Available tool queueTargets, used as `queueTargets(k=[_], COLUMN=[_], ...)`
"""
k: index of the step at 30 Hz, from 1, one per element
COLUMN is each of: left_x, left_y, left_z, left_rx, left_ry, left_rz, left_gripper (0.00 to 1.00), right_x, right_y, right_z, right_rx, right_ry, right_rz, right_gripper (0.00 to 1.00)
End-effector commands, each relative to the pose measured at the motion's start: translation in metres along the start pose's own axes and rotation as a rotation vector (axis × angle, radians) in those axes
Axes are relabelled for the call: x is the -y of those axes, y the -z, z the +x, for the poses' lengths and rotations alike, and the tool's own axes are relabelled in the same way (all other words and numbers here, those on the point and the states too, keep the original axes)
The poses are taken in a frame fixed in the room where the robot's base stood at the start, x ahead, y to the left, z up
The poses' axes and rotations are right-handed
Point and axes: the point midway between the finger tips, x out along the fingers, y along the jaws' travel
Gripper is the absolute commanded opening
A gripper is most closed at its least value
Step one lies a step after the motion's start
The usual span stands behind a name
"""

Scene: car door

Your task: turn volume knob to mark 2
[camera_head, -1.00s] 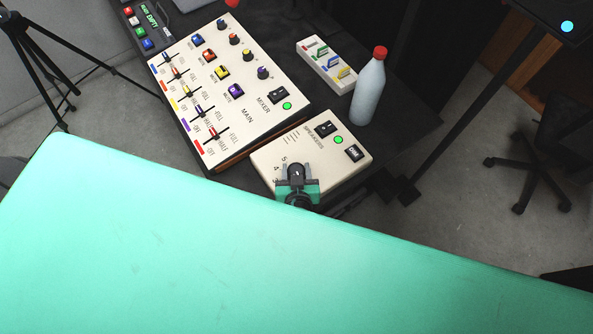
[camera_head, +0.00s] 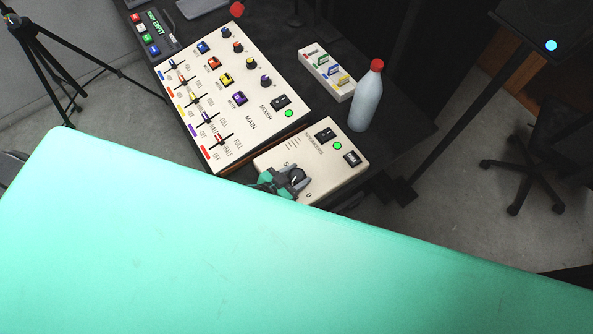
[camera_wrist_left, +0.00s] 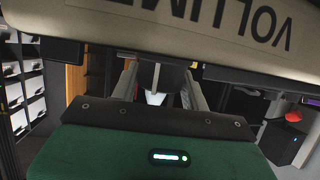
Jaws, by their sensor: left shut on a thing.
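The black round volume knob (camera_head: 297,179) sits at the near left of the cream speakers box (camera_head: 336,178). My left gripper (camera_head: 291,182) is shut on the knob and reaches it from the left side. A small light line shows on the knob, but its exact direction is too small to tell.
The mixer panel (camera_head: 260,118) with sliders and knobs stands left of the box. Behind it are a small case with coloured pieces (camera_head: 343,87) and a red-capped bottle (camera_head: 366,102).

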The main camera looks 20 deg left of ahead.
Motion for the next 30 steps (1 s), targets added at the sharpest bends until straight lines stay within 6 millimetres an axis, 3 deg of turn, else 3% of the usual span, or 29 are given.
queueTargets(k=[7, 23, 24, 27, 30], left_x=[0.002, 0.0008, 0.0008, 0.0006, 0.0005], left_y=[0.0022, 0.001, 0.001, 0.0008, 0.0006], left_z=[0.0003, 0.0011, 0.0011, 0.001, 0.0009], left_rx=[-0.001, -0.002, -0.002, -0.002, -0.001], left_ry=[-0.078, -0.102, -0.102, -0.102, -0.102], left_rz=[0.037, 0.044, 0.044, 0.043, 0.043], left_gripper=[0.23, 0.23, 0.48, 0.67, 0.67], right_x=[-0.0001, -0.0004, -0.0004, -0.0004, -0.0005], right_y=[0.0011, 0.001, 0.001, 0.0009, 0.0009], right_z=[-0.012, -0.0133, -0.0133, -0.0133, -0.0134], right_rx=[0.0, 0.0, 0.0, 0.0, 0.0], right_ry=[0.0, 0.0, 0.0, 0.0, 0.0], right_rz=[0.0, 0.001, 0.001, 0.001, 0.001], right_gripper=[0.38, 0.38, 0.38, 0.38, 0.38])
